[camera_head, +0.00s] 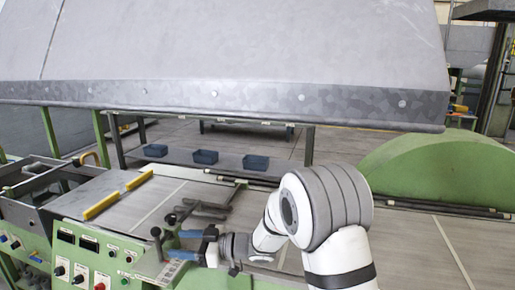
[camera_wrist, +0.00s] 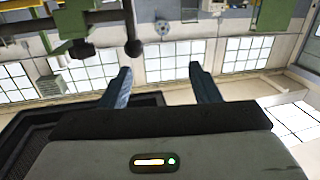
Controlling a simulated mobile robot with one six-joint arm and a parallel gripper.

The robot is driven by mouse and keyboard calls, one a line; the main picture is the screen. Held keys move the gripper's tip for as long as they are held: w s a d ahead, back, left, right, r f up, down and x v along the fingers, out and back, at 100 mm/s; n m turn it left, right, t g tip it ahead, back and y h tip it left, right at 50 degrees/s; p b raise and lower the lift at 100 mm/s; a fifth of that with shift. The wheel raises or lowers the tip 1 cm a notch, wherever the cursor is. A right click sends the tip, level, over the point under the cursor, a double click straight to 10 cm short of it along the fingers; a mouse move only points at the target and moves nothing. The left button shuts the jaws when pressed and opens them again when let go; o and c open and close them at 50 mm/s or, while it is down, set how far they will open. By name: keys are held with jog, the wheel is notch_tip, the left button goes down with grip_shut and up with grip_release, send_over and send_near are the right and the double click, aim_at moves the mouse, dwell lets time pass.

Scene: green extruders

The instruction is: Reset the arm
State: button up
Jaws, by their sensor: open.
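My gripper (camera_head: 176,243) is at the end of my white and grey arm, over the green control panel (camera_head: 135,262) in the head view. Its two blue fingers point left and are apart, with nothing seen between them. Dark levers with round knobs (camera_head: 156,233) stand right by the fingertips; I cannot tell whether they touch. In the wrist view the open fingers of my gripper (camera_wrist: 160,74) show against a far wall with windows. A dark bar with a knob (camera_wrist: 133,30) shows above the left finger there.
A large grey hood (camera_head: 240,60) spans the top of the head view. A yellow bar (camera_head: 118,195) lies on the machine's flat top. Three dark blue bins (camera_head: 205,157) sit on a shelf behind. A green rounded housing (camera_head: 440,165) is at the right.

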jog(key=w+d+r+m+t+h, duration=0.5)
jog(key=w+d+m+t+h, duration=0.15)
jog(key=d+t, duration=0.35)
jog(key=s+d+m+h, duration=0.3)
jog(key=d+m+h, duration=0.35)
jog(key=d, duration=0.85)
jog(key=s+d+m+g+h, duration=0.2)
jog(key=s+d+g+h, duration=0.25)
jog(key=s+d, duration=0.6)
jog(key=s+f+m+g, duration=0.1)
jog(key=s+g, duration=0.1)
jog(key=s, duration=0.6)
jog(key=s+a+f+m+g, duration=0.1)
jog(key=s+f+g, duration=0.1)
jog(key=s, duration=0.7)
jog(key=shift+f, duration=0.3)
